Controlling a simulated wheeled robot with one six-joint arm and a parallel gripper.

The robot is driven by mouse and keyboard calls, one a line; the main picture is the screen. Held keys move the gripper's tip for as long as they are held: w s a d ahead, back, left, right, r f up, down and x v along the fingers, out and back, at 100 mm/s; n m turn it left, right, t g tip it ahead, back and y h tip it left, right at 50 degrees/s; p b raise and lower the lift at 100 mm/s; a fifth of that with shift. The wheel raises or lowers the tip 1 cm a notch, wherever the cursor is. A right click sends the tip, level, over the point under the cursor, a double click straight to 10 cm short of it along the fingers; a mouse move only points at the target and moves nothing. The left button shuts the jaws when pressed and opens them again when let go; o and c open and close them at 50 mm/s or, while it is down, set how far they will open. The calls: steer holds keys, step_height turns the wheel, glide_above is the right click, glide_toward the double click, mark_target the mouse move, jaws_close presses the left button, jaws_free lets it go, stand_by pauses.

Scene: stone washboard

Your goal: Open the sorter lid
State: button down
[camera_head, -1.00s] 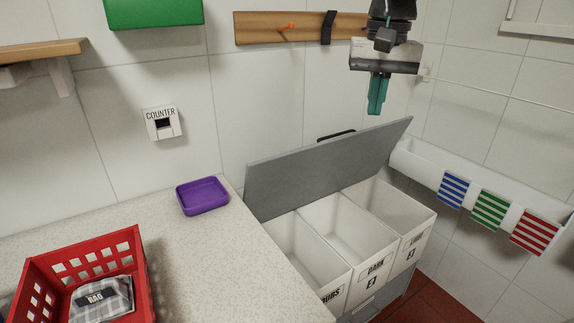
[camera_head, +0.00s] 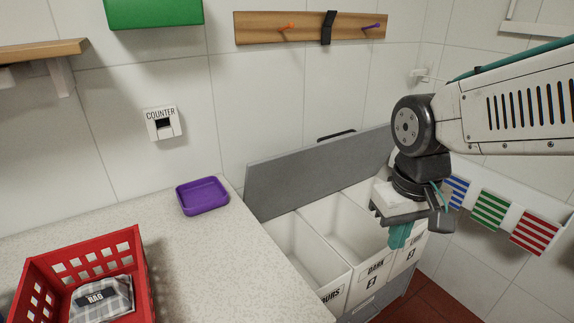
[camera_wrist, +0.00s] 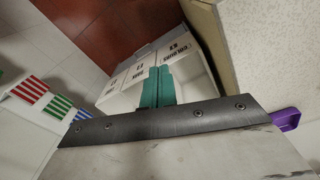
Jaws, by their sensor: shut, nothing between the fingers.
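The sorter lid (camera_head: 300,172) is a grey panel that stands raised and tilted back against the tiled wall. Below it the sorter (camera_head: 345,267) shows white open-topped compartments with labels on the front, among them DARK. My gripper (camera_head: 399,236) has teal fingers, shut and empty, pointing down over the right compartment, in front of the lid's right part. In the wrist view the fingers (camera_wrist: 158,86) are together, with the labelled sorter bins (camera_wrist: 130,78) behind them. My arm hides the lid's right end and part of the right compartment.
A counter (camera_head: 200,260) at left holds a purple tray (camera_head: 202,195) and a red basket (camera_head: 142,270) with a bag (camera_head: 102,297). Striped cloths (camera_head: 490,210) hang at right. A peg rail (camera_head: 300,28) is on the wall. Red floor (camera_head: 425,300) lies in front.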

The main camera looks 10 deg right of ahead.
steer(key=w+f+n+t, duration=0.1)
steer(key=w+f+t, duration=0.2)
steer(key=w+f, duration=1.1)
steer(key=n+t+y, duration=0.3)
steer(key=t+y, duration=0.5)
steer(key=t, duration=0.9)
glide_toward(282, 157)
steer(key=x, duration=0.7)
